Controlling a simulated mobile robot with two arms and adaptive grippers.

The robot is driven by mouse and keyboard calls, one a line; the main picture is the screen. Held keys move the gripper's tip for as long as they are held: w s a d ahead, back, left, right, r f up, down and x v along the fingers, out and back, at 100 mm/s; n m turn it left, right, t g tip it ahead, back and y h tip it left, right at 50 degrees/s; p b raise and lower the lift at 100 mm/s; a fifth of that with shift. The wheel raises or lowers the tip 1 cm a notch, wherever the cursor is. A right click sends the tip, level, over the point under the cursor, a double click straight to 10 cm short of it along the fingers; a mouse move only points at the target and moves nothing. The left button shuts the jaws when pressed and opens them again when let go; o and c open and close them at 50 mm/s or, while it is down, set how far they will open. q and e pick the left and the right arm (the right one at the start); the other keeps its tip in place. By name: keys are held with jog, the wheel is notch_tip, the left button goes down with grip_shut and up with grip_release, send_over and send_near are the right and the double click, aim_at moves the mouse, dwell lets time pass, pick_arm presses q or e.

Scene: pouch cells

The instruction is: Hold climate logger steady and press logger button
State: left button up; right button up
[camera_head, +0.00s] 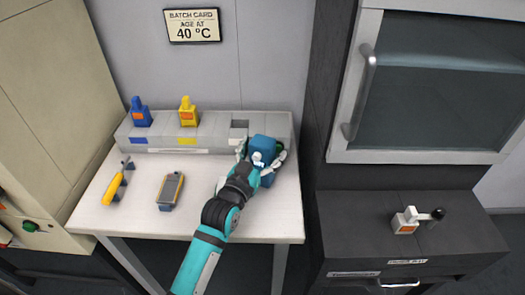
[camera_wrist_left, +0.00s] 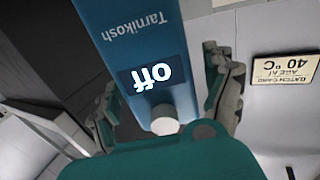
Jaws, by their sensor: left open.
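The climate logger (camera_head: 264,146) is a blue upright box at the right end of the white table. In the left wrist view the logger (camera_wrist_left: 130,35) shows upside down, with a dark display (camera_wrist_left: 152,76) reading "off". A round white button (camera_wrist_left: 165,120) sits beside the display. My left gripper (camera_head: 261,158) is open at the logger, with one finger on each side of it. In the left wrist view the fingers of the gripper (camera_wrist_left: 165,95) flank the logger; a gap shows on the right side, and contact on the left cannot be told. My right gripper is not in view.
On the white table (camera_head: 130,215) are a yellow-handled tool (camera_head: 115,184) and a handheld meter (camera_head: 171,188). A grey ledge (camera_head: 211,126) behind carries a blue item (camera_head: 140,112) and a yellow one (camera_head: 187,112). A glass-doored oven (camera_head: 440,85) and dark cabinet (camera_head: 345,225) stand right.

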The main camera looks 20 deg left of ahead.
pick_arm(q)
jog(key=c, duration=1.3)
jog(key=shift+c, duration=0.3)
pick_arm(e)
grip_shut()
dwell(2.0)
